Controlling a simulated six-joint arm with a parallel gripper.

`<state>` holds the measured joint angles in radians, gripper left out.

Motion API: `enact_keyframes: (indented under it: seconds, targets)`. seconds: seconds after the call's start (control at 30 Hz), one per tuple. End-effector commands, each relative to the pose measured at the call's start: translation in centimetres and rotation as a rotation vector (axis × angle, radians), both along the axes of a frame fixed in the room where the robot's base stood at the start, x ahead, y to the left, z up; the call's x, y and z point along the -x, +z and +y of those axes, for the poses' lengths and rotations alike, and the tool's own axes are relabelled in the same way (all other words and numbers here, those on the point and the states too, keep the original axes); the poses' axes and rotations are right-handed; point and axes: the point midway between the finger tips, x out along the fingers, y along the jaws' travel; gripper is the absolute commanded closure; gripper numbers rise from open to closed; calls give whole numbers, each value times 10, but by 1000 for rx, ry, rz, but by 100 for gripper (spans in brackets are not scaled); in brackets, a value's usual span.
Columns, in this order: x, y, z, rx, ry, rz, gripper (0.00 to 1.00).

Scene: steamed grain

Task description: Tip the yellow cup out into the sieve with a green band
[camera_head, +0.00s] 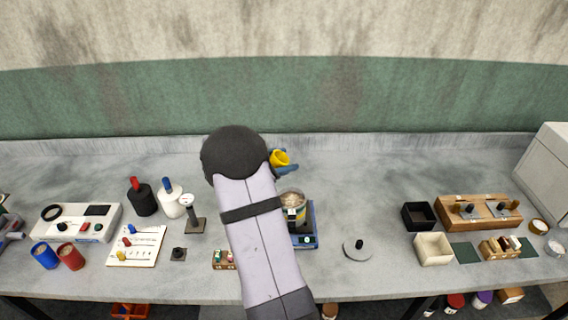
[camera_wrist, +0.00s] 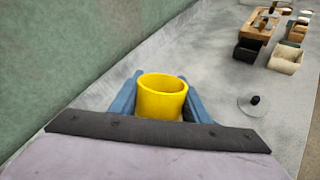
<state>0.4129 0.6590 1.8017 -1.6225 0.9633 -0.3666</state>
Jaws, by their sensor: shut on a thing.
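The yellow cup (camera_head: 279,158) is between the blue fingers of my gripper (camera_head: 285,166), above the rear of the bench. In the wrist view the cup (camera_wrist: 162,98) sits between both fingers of my gripper (camera_wrist: 160,108), with its mouth facing up and only bare yellow wall visible inside. Any contents deeper in it are hidden. A round vessel with pale, grainy contents (camera_head: 292,199) stands on a blue device (camera_head: 304,240), in front of the cup and apart from it. My arm covers part of this vessel, and I cannot clearly make out a green band on it.
A grey disc with a black knob (camera_head: 357,249) lies to the right. Black (camera_head: 418,216) and cream (camera_head: 433,249) open boxes and a wooden rack (camera_head: 478,211) stand farther right. Bottles (camera_head: 143,201) and a white panel (camera_head: 75,223) are left. The rear right bench is clear.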

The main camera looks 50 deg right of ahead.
Motion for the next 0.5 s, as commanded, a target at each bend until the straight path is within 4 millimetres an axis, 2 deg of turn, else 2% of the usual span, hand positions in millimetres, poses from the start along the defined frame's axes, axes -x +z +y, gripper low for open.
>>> enact_keyframes:
  seconds: [0.03, 0.17, 0.5]
  targets:
    - [-1, -5, 1, 25, 2, 23, 100]
    - [-1, -7, 1, 123, 2, 115, 100]
    - [0, 2, 1, 381, 1, 358, 100]
